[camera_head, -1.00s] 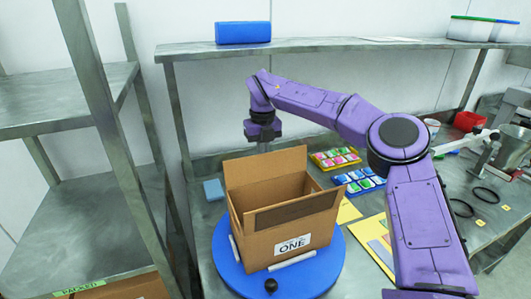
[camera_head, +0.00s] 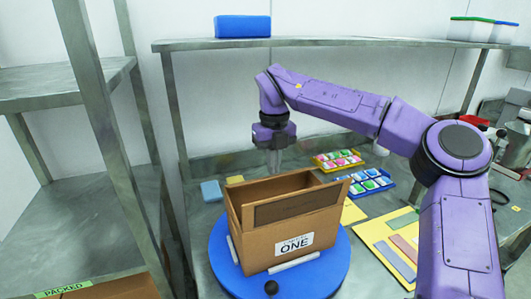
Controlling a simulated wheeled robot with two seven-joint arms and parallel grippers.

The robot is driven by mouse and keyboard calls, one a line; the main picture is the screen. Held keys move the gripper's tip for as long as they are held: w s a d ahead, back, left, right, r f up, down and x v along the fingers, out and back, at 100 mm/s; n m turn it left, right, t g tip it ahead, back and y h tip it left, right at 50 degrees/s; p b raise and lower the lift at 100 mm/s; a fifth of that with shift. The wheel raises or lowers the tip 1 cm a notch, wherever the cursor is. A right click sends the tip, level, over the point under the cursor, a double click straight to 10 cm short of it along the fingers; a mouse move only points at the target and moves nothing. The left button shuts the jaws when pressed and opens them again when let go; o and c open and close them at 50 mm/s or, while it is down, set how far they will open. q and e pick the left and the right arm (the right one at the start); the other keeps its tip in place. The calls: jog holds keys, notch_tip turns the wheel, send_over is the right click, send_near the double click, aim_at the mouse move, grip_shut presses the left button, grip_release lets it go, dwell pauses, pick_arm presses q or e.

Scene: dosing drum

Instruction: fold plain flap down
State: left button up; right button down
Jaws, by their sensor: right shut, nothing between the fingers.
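An open brown cardboard box (camera_head: 258,243) stands on a blue round turntable (camera_head: 325,280). Its front carries a white label reading ONE. A panel with a dark brown band (camera_head: 298,206) stands along the front top edge. The plain far flap (camera_head: 270,186) shows only as a low strip along the back edge; its exact angle is hard to tell. My right gripper (camera_head: 275,168) points down just behind the box's far edge, shut and empty. Whether its fingertips touch the flap is hidden. My left gripper is out of view.
Colored-block trays (camera_head: 365,183) and a yellow board (camera_head: 388,262) lie right of the box. A blue block (camera_head: 211,190) lies behind left. A shelf (camera_head: 330,44) runs above the bench. A black knob (camera_head: 271,288) sits at the turntable's front.

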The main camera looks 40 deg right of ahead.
jog(key=shift+s, duration=0.4)
jog(key=shift+s+a+f+b, duration=0.15)
jog(key=shift+s+f+b, duration=0.3)
jog(key=shift+f+b, duration=0.45)
jog(key=shift+s+f+b, duration=0.1)
jog(key=shift+s+b, duration=0.1)
jog(key=shift+b, duration=0.15)
jog(key=shift+a, duration=0.1)
